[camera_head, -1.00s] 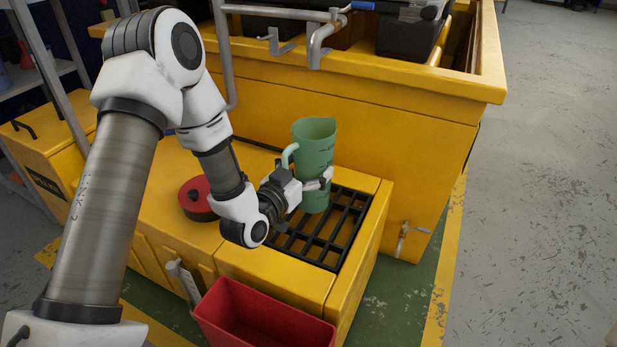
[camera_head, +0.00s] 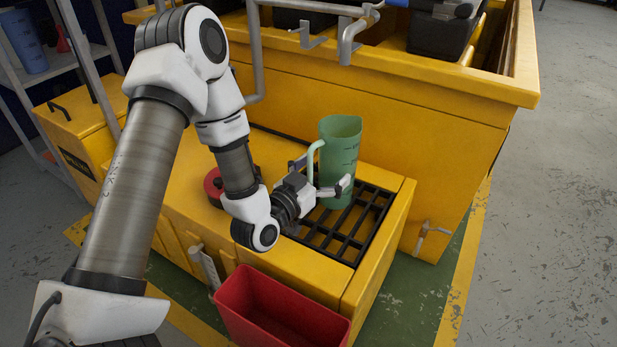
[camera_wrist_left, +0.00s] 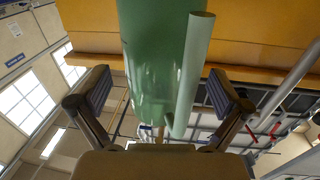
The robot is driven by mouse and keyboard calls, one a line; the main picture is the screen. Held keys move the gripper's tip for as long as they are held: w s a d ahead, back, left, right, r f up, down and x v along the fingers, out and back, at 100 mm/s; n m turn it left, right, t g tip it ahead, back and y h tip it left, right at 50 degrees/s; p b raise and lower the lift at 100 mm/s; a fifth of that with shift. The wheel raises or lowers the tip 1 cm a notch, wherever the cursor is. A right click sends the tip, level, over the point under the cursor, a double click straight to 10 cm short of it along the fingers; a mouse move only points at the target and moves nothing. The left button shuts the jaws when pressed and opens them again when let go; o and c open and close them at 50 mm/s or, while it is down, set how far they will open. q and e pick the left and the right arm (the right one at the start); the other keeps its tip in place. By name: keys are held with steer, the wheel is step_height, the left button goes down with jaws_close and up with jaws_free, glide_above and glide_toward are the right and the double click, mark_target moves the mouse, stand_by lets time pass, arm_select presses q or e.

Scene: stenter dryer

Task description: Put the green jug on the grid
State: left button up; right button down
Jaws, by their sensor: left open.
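The green jug (camera_head: 340,160) stands upright on the black grid (camera_head: 345,232), near the grid's back part. Its handle (camera_head: 312,161) faces left. My left gripper (camera_head: 327,182) is at the jug's lower half, with its fingers open on either side of it. In the left wrist view the jug (camera_wrist_left: 150,70) and its handle (camera_wrist_left: 194,75) lie between the two spread finger pads (camera_wrist_left: 160,92), with gaps at both sides. The jug's base is partly behind a finger in the head view. My right gripper does not show.
A red lidded pot (camera_head: 213,187) sits on the yellow top left of my wrist. A red bin (camera_head: 275,312) is in front below the grid. A yellow tank wall (camera_head: 400,125) rises behind, with a grey pipe (camera_head: 348,45) above. A tap (camera_head: 430,235) sticks out at the right.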

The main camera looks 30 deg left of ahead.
arm_select(q)
steer(key=s+p, duration=0.4)
steer(key=s, duration=0.4)
steer(key=shift+s+a+p, duration=0.3)
steer(key=shift+s+a, duration=0.05)
